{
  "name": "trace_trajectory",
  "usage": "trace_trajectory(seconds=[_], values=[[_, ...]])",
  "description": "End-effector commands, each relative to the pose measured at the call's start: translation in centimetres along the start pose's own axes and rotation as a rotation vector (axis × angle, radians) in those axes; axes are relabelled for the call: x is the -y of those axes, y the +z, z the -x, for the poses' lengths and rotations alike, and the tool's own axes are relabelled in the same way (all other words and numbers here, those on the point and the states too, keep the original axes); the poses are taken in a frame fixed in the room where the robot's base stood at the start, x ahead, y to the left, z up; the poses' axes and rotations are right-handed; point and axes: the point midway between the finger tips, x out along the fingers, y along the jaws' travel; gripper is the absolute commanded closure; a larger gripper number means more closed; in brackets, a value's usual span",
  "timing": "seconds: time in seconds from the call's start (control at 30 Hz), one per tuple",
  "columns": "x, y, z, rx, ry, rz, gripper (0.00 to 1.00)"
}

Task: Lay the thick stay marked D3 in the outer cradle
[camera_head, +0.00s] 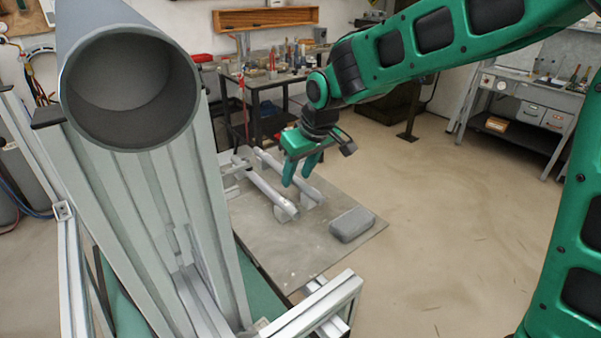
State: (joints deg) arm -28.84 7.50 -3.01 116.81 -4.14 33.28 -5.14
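Two light grey bars lie side by side on the low grey table, a nearer bar (267,188) and a farther bar (269,159). Pale blocks show at their ends. I can read no D3 mark, so I cannot tell which bar, if either, is the thick stay. I cannot clearly make out which part is the outer cradle. My green gripper (299,179) points down, its two fingers apart with nothing visible between them. In the picture its fingertips overlap the bars; their height above them is hard to judge.
A grey rounded block (351,225) lies on the table plate (290,262) at the right. A large grey tube (130,88) and upright metal profiles (150,215) block the left. A metal frame corner (318,310) stands in front. The floor to the right is clear.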

Motion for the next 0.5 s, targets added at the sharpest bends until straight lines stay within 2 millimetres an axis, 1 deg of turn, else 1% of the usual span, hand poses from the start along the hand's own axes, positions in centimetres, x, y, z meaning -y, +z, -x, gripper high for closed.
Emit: trace_trajectory(seconds=[0.07,0.17,0.27,0.5], values=[[0.0,0.0,0.3,-0.001,0.000,0.000,0.61],[0.0,-0.1,1.3,-0.003,0.000,0.000,0.61],[0.1,-0.2,2.9,-0.004,0.000,0.001,0.61],[-0.1,-0.1,7.4,-0.004,0.001,-0.001,0.61]])
